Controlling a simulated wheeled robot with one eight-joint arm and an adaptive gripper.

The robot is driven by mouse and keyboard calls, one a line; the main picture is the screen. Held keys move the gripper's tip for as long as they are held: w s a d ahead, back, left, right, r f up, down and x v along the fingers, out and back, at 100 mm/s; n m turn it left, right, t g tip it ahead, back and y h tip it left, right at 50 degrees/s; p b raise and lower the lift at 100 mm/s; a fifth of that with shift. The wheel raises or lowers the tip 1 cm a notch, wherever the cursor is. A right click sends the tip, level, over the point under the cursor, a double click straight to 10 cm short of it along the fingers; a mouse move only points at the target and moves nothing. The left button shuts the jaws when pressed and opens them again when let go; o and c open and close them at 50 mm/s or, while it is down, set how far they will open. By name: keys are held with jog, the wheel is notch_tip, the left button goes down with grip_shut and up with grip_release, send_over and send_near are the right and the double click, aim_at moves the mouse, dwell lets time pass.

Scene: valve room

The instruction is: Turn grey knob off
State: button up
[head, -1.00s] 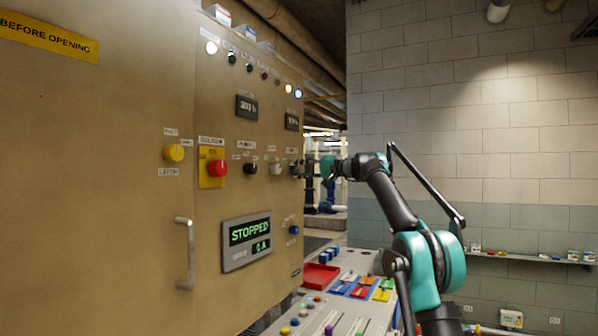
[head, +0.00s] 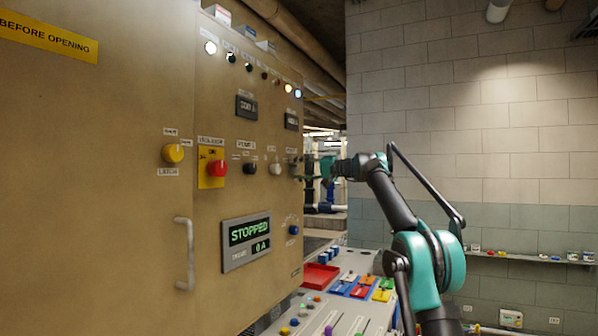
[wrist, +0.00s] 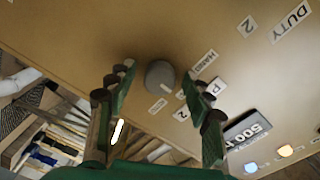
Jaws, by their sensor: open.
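The grey knob (wrist: 160,75) is round, with a pale pointer mark on its face, and sits on the tan cabinet front between small white labels. My gripper (wrist: 157,82) is open in the wrist view. Its green fingers with dark pads stand one on each side of the knob, with a gap on both sides. I cannot tell how far the fingertips are from the panel. In the head view my gripper (head: 305,168) is small at the cabinet's right edge, and the knob by it is too small to make out clearly.
Other controls on the cabinet are a yellow knob (head: 173,152), a red button (head: 220,168), a black knob (head: 249,169) and a pale knob (head: 275,169). A display (head: 247,241) reads STOPPED.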

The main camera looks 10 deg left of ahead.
jog(key=v, duration=1.2)
jog(key=shift+d, duration=0.1)
